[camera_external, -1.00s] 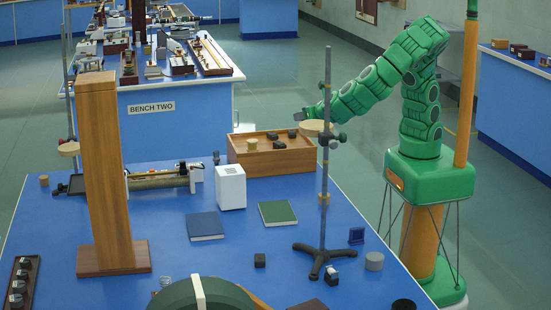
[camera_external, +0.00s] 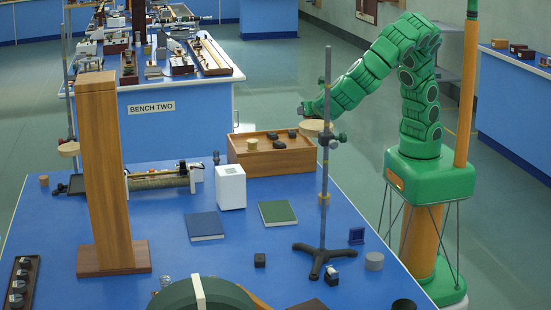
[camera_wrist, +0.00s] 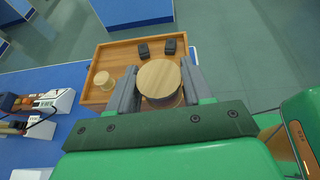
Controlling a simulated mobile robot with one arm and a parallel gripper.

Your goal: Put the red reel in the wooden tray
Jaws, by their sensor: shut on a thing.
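My gripper (camera_wrist: 159,72) is shut on a round reel (camera_wrist: 159,80) with a pale wooden end facing the camera. Its side is mostly hidden, and I cannot make out a red colour on it. The wooden tray (camera_wrist: 94,56) lies below and behind it, with the held reel in front of the tray's right part. In the external view the tray (camera_external: 240,161) stands at the bench's far edge, and my gripper (camera_external: 304,111) is at its right end, partly behind a stand.
In the tray are a small pale wooden piece (camera_wrist: 103,80) and several dark pieces (camera_wrist: 143,50). A white box (camera_external: 230,187) stands near the tray's front.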

